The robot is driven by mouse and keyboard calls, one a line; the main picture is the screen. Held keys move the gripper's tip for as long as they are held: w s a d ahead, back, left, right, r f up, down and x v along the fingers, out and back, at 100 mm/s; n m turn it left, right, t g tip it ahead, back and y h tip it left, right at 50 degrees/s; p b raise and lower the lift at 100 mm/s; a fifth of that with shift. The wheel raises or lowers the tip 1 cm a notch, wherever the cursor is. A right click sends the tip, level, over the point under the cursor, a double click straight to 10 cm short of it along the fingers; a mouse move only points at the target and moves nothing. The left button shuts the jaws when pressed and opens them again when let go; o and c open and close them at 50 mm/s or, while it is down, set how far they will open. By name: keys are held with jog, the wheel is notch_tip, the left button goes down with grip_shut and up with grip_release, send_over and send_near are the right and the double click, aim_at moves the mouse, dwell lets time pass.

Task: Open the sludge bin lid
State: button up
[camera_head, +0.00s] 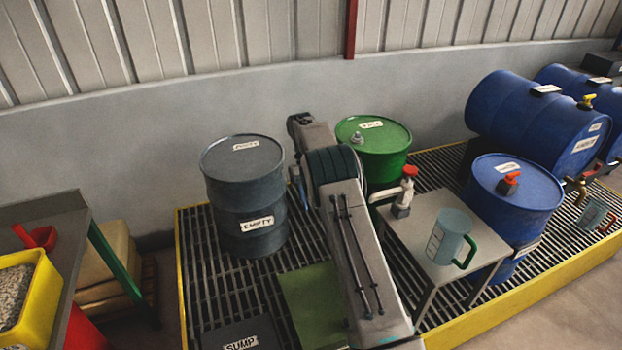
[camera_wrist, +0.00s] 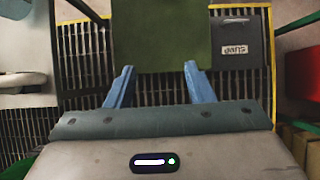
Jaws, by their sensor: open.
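No thing labelled as a sludge bin can be made out. A red container (camera_head: 82,330) is partly visible at the lower left of the head view, mostly hidden by the bench, and I cannot tell whether it is the sludge bin or has a lid. In the wrist view, my gripper (camera_wrist: 159,68) has its two blue fingers wide apart with nothing between them. They point over the grating towards a flat green panel (camera_wrist: 160,35). In the head view my arm crosses the middle, and my fingertips are not clear.
A dark plate marked SUMP (camera_head: 236,335) lies beside the green panel (camera_head: 312,305). The grey EMPTY drum (camera_head: 245,195), green drum (camera_head: 375,160) and blue drum (camera_head: 512,205) stand on the yellow-edged grating. A small table (camera_head: 425,220) holds a jug (camera_head: 450,238). A yellow tub (camera_head: 40,300) sits left.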

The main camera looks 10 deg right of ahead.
jog(key=p+v, duration=0.5)
jog(key=v, duration=0.2)
jog(key=shift+p, duration=0.4)
dwell(0.5)
